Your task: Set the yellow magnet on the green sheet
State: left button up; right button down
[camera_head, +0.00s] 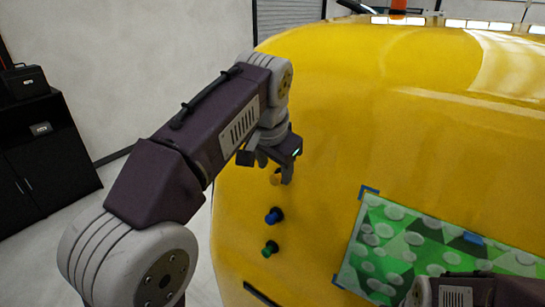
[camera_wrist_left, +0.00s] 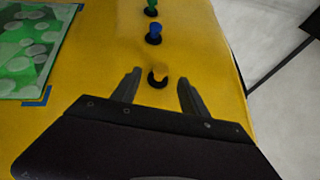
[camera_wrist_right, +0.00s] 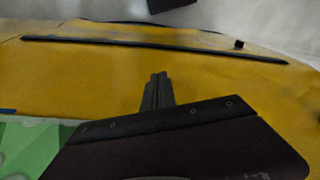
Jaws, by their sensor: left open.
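The yellow magnet (camera_head: 275,179) is a small knob with a dark base on the yellow car panel, above the blue and green magnets. In the left wrist view the yellow magnet (camera_wrist_left: 159,73) shows between the two fingertips, with a gap on each side. My left gripper (camera_head: 284,176) is open around it. The green sheet (camera_head: 400,250), patterned with pale dots, lies on the panel at lower right; it also shows in the left wrist view (camera_wrist_left: 30,60) and right wrist view (camera_wrist_right: 25,150). My right gripper (camera_wrist_right: 158,90) is shut and empty beside the sheet.
The blue magnet (camera_head: 274,215) and green magnet (camera_head: 270,248) form a line below the yellow one. Blue tape pieces (camera_head: 369,191) mark the sheet's edge. A dark strip (camera_wrist_right: 150,48) crosses the panel in the right wrist view. Bare yellow panel separates magnets and sheet.

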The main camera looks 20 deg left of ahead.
aim_at(275, 176)
pick_arm(q)
jog(key=x, duration=0.2)
jog(key=w+x, duration=0.1)
jog(key=x, duration=0.1)
jog(key=shift+s+r, duration=0.1)
jog(key=shift+r, duration=0.15)
jog(key=shift+f, duration=0.35)
jog(key=shift+s, duration=0.55)
jog(key=shift+w+f, duration=0.15)
jog(key=shift+w, duration=0.15)
jog(key=c, duration=0.5)
jog(key=shift+w, duration=0.1)
grip_shut()
jog(key=shift+c, duration=1.9)
grip_release()
grip_shut()
pick_arm(e)
jog(key=shift+r, duration=0.15)
pick_arm(q)
jog(key=shift+s+a, duration=0.25)
jog(key=shift+s, duration=0.4)
pick_arm(e)
jog(key=shift+f, duration=0.2)
